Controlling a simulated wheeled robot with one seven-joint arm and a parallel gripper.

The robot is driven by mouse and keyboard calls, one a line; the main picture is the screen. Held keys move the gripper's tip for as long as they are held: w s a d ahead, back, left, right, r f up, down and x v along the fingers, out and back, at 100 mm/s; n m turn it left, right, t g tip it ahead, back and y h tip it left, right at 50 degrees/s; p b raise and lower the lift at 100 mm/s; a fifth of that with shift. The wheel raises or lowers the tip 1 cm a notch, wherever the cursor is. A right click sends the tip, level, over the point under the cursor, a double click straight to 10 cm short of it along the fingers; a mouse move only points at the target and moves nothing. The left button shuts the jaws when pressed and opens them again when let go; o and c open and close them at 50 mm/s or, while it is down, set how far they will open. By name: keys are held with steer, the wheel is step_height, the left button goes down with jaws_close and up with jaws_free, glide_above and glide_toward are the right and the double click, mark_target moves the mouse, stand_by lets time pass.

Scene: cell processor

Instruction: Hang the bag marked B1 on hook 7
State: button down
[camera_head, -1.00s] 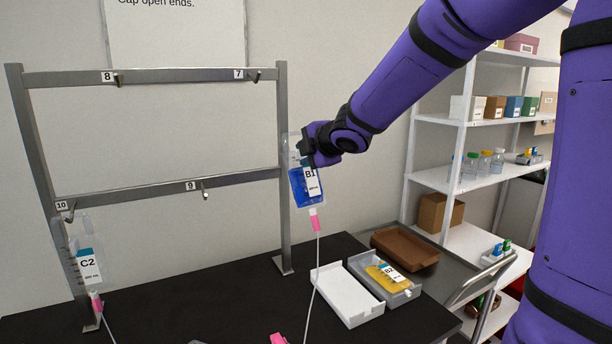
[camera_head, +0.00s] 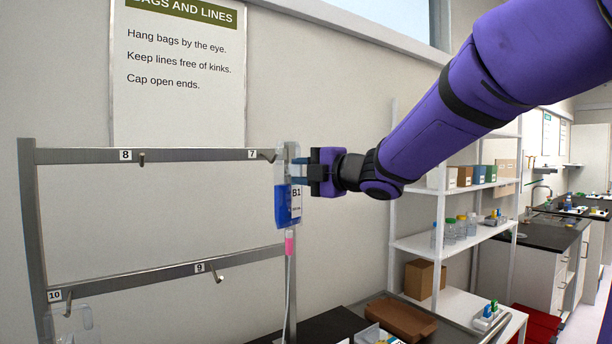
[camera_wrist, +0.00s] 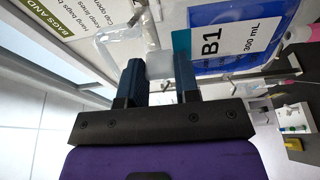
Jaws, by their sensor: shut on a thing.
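The bag marked B1 (camera_head: 288,205) holds blue liquid and has a pink-tipped line hanging below it. My gripper (camera_head: 301,172) is shut on the upper part of the bag, which hangs upright beside the rack's right post. In the wrist view the two blue fingers (camera_wrist: 160,75) pinch a clear tab, and the B1 label (camera_wrist: 220,40) is to the right of them. The bag's clear top with its eye (camera_wrist: 122,42) extends past the fingers. Hook 7 (camera_head: 267,155) is on the upper bar, just left of the bag's top. I cannot tell whether the eye touches the hook.
Hook 8 (camera_head: 142,158) is on the same bar, with hook 9 (camera_head: 217,274) and hook 10 (camera_head: 68,305) on the lower bar. A clear bag (camera_head: 75,328) hangs at hook 10.

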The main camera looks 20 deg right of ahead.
mark_target(284, 183)
steer(key=shift+w+a+f, duration=0.1)
steer(key=shift+w+a, duration=0.1)
steer(key=shift+w, duration=0.75)
steer(key=shift+w+a+f, duration=0.1)
steer(key=shift+w+a, duration=0.05)
steer(key=shift+w, duration=0.85)
steer(key=shift+w+a+f, duration=0.1)
steer(key=shift+w+a, duration=0.1)
steer(key=shift+w, duration=0.75)
steer(key=shift+w+a+f, duration=0.25)
steer(key=shift+w+f, duration=0.7)
steer(key=shift+f, duration=0.1)
steer(key=shift+f, duration=0.3)
steer(key=shift+c, duration=1.4)
jaws_free()
steer(key=v, duration=0.7)
